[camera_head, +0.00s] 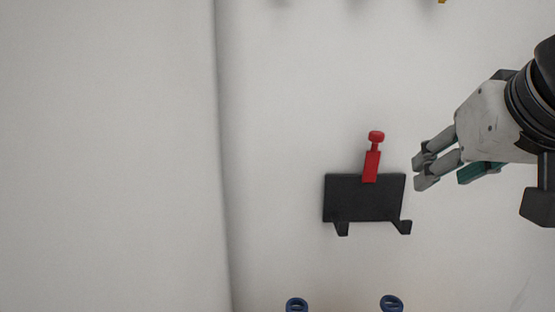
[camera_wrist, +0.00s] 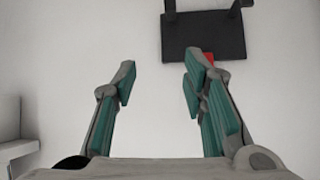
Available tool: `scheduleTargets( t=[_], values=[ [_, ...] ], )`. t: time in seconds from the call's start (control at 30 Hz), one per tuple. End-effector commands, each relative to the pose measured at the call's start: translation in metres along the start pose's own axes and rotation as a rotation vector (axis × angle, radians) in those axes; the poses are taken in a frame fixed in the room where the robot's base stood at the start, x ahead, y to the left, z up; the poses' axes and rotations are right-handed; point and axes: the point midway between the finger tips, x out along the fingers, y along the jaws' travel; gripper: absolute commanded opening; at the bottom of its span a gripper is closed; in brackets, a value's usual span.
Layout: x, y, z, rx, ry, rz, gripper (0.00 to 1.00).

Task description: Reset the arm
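My gripper (camera_head: 420,171) is at the right in the head view, just right of a black stand (camera_head: 350,200) and a red piece (camera_head: 372,165). In the wrist view my gripper (camera_wrist: 158,78) shows its two fingers spread apart, with teal pads and nothing between them. The black stand (camera_wrist: 190,38) is beyond the fingertips there. The red piece (camera_wrist: 209,57) shows only as a small patch behind the right finger. In the head view the red piece has a knob at its top and overlaps the stand's upper edge. I cannot tell whether they are joined.
Two blue ringed objects (camera_head: 297,304) (camera_head: 391,303) are cut off at the bottom edge of the head view. The pale surface left of the stand is clear. A grey block (camera_wrist: 12,130) is at the wrist view's left edge.

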Motion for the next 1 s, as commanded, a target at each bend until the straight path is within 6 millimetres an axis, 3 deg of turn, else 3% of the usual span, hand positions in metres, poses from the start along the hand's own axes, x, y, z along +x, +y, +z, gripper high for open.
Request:
scheduleTargets(
  t=[0.1,0.27,0.4,0.57,0.63,1.0],
  values=[
    [0.010,0.002,0.067,-0.017,-0.191,0.002,0.39],
    [0.009,0.005,0.154,-0.044,-0.450,0.003,0.39],
    [-0.005,0.008,0.225,-0.067,-0.670,0.000,0.39],
    [-0.032,0.013,0.295,-0.096,-0.911,-0.005,0.39],
    [-0.039,0.011,0.274,-0.095,-0.887,-0.006,0.39],
    [-0.070,0.008,0.209,-0.100,-0.814,-0.014,0.39]
  ],
)
